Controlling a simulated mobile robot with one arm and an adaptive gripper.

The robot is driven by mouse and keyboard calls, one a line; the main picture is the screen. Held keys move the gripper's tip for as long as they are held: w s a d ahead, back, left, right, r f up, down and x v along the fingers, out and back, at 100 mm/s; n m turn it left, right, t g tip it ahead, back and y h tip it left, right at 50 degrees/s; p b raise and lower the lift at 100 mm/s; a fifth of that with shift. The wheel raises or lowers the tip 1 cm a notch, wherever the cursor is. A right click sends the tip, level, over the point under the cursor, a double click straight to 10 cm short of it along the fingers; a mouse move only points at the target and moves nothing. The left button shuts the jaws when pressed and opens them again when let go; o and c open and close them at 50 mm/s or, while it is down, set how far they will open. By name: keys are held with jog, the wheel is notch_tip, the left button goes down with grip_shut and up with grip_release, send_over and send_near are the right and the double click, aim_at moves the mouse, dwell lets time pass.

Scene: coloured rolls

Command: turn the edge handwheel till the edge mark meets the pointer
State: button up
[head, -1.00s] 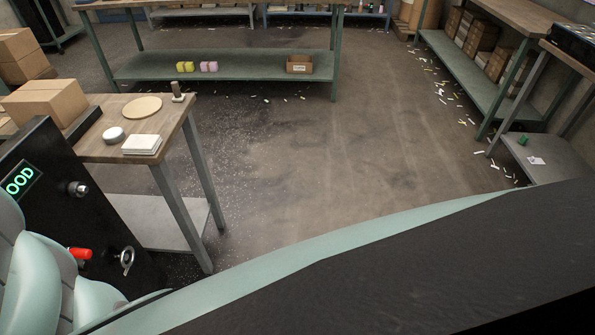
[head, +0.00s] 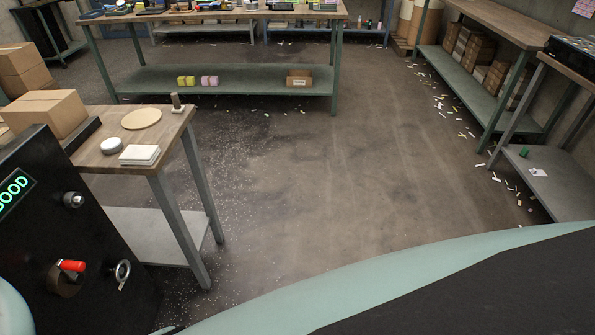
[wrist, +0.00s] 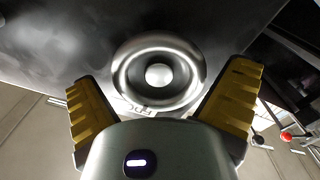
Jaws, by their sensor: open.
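In the wrist view, a shiny metal handwheel (wrist: 158,75) with a round hub lies ahead on a dark panel. My gripper (wrist: 162,79) is open, its yellow fingers spread on either side of the wheel with nothing between them gripped. Small letters show at the wheel's near edge, partly hidden and hard to read. No pointer or edge mark can be made out. In the head view, the black machine (head: 95,225) carries a small ring-shaped wheel (head: 122,273); I cannot tell if it is the same one. My gripper is not visible there.
The machine also has a red-handled knob (head: 70,266), a metal knob (head: 73,199) and a green lit display (head: 12,192). A wooden table (head: 180,125) with boxes stands behind it. The floor (head: 330,190) to the right is open, with scraps scattered.

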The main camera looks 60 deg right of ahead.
jog(key=c, duration=0.9)
jog(key=shift+w, duration=0.1)
jog(key=shift+c, duration=0.2)
jog(key=shift+d+m, duration=0.1)
jog(key=shift+m, duration=0.2)
jog(key=shift+w+m, duration=0.1)
jog(key=shift+m, duration=0.5)
jog(key=m+b, duration=0.1)
jog(key=m, duration=0.1)
jog(key=shift+d+m, duration=0.1)
jog(key=shift+m, duration=0.2)
jog(key=m+b, duration=0.4)
jog(key=shift+d+f+m, duration=0.1)
jog(key=shift+f+m, duration=0.1)
jog(key=shift+m, duration=0.1)
jog(key=m+b, duration=0.5)
jog(key=shift+w+d+f, duration=0.1)
jog(key=shift+m+b, duration=1.3)
jog(key=shift+m, duration=0.5)
